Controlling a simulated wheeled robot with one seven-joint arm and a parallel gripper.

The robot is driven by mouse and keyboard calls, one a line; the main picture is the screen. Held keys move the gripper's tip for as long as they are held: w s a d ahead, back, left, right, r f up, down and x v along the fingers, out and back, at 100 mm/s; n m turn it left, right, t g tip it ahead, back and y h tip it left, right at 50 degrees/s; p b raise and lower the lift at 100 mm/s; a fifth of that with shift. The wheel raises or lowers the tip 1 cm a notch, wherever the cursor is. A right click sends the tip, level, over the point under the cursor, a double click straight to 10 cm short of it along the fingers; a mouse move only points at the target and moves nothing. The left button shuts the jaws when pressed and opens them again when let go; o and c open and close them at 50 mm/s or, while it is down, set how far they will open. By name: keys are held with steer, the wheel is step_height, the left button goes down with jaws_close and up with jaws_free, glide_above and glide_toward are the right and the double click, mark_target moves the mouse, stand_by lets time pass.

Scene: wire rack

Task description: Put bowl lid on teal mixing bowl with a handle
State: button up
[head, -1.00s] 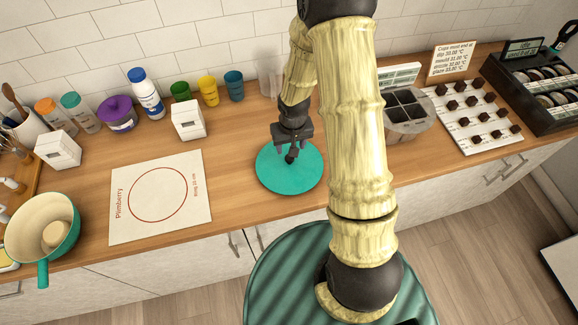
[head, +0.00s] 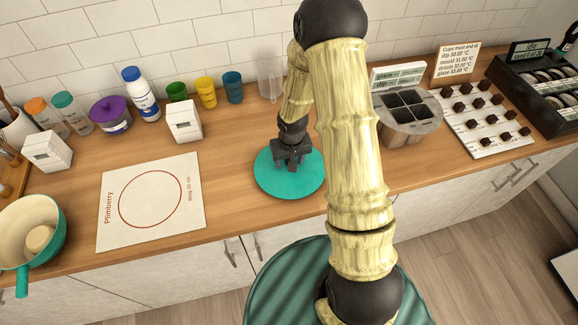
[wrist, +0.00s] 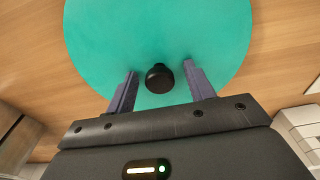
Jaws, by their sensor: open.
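The bowl lid (head: 270,183) is a flat teal disc lying on the wooden counter in the middle of the head view. In the wrist view the lid (wrist: 110,35) fills the upper middle, with a round black knob (wrist: 159,78) on it. My gripper (head: 288,164) is low over the lid. In the wrist view its two fingers (wrist: 160,88) are apart, one on each side of the knob, with gaps showing. The teal mixing bowl (head: 58,238) with a handle (head: 22,281) stands at the far left front of the counter. Its cream inside holds a pale round thing (head: 40,240).
A white sheet (head: 185,222) with a red circle lies between bowl and lid. White boxes (head: 184,122), cups (head: 206,92), bottles (head: 141,93) and a purple-lidded pot (head: 110,114) line the back. A grey divided container (head: 410,124) and chocolate board (head: 488,122) stand right.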

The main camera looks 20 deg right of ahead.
jaws_close()
steer(key=shift+r+p, duration=0.9)
steer(key=shift+r, duration=0.2)
steer(key=shift+r+p, duration=1.95)
steer(key=shift+r, duration=0.5)
